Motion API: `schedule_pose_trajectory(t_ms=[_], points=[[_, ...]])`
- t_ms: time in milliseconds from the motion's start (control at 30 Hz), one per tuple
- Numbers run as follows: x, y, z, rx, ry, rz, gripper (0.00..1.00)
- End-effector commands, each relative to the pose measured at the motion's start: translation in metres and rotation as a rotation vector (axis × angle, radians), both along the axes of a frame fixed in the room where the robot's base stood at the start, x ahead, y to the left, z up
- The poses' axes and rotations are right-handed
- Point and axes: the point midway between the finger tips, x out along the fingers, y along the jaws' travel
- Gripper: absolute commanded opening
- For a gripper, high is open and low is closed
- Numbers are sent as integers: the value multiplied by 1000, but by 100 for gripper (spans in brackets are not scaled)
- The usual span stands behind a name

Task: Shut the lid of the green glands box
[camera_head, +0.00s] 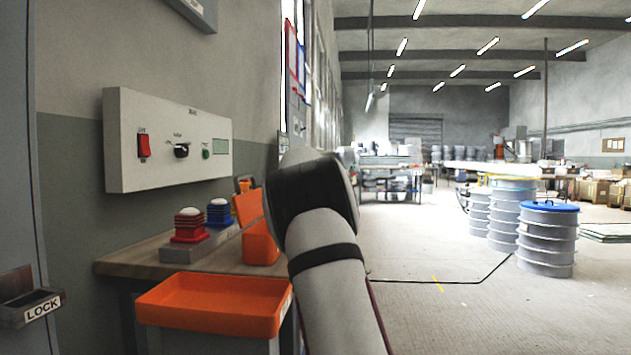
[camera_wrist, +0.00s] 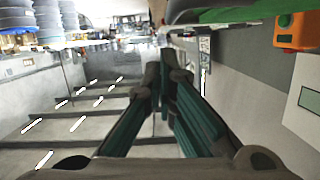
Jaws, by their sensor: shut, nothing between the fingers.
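My gripper (camera_wrist: 163,72) shows in the wrist view, its dark fingers with teal inner sides meeting at the tips, shut and empty. A green edge (camera_wrist: 245,13) with a dark grey underside runs along the top right of the wrist view, beyond the fingertips and apart from them. It may be part of the green glands box; I cannot tell whether it is lid or body. In the head view no green box shows, and my arm covers the middle of the bench area. My gripper is hidden there.
An orange tray (camera_head: 210,305) stands in front. A control panel (camera_head: 165,170) hangs on the left wall. Drums (camera_head: 547,240) stand right; open floor lies between.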

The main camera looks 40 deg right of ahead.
Motion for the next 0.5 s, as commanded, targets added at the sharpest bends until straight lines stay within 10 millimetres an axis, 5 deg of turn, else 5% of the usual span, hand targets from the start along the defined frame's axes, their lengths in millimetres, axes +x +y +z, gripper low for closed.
schedule_pose_trajectory(t_ms=[100, 500], points=[[-5, 3, 27, -1, 0, 2, 0], [-48, 57, 35, 0, 0, 5, 0]])
